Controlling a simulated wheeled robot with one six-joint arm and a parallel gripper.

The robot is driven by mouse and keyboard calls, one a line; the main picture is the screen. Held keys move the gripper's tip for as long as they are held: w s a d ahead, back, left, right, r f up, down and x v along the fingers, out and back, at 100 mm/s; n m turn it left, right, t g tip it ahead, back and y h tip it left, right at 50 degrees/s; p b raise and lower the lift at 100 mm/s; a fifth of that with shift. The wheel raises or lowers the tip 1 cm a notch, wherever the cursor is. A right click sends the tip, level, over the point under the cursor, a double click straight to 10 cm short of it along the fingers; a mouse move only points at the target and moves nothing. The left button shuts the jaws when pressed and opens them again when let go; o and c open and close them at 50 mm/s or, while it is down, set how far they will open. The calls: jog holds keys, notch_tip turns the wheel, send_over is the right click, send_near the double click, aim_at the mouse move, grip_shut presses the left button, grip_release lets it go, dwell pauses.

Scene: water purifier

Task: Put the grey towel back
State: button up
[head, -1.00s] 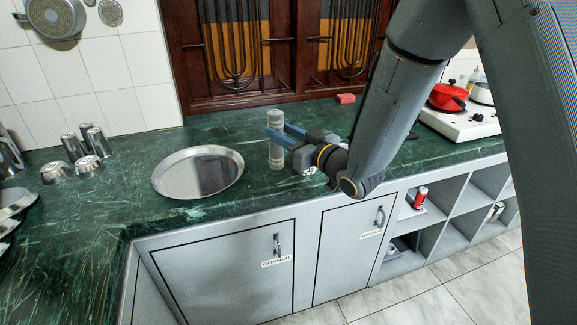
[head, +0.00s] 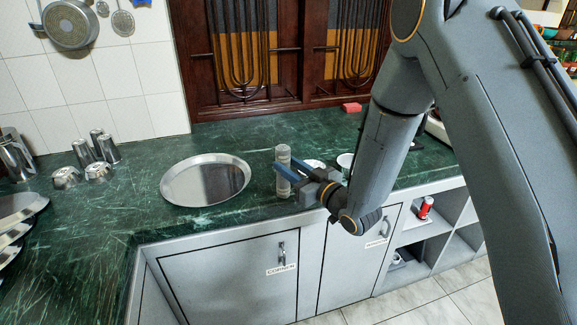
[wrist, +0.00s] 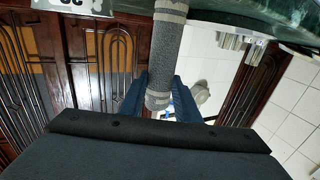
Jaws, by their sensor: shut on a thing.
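The grey towel (head: 283,173) looks like an upright, grey, rolled cylinder in the head view. My gripper (head: 282,166) is shut on it, with its blue fingers on either side. In the wrist view the towel (wrist: 168,55) runs from the top edge down between the blue fingers, with lighter bands near its ends. In the head view it appears over the green counter near the front edge, right of the round metal tray. I cannot tell whether its lower end touches the counter.
The round metal tray (head: 206,180) lies left of my gripper. White cups (head: 345,160) stand close behind it. Several metal cups (head: 97,170) stand at the left. A red block (head: 352,107) lies at the back. Open shelves (head: 430,235) are below right.

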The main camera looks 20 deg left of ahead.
jog(key=shift+f, duration=0.1)
jog(key=o, duration=1)
jog(key=shift+o, duration=0.2)
jog(key=b+v, duration=0.2)
jog(key=v, duration=1)
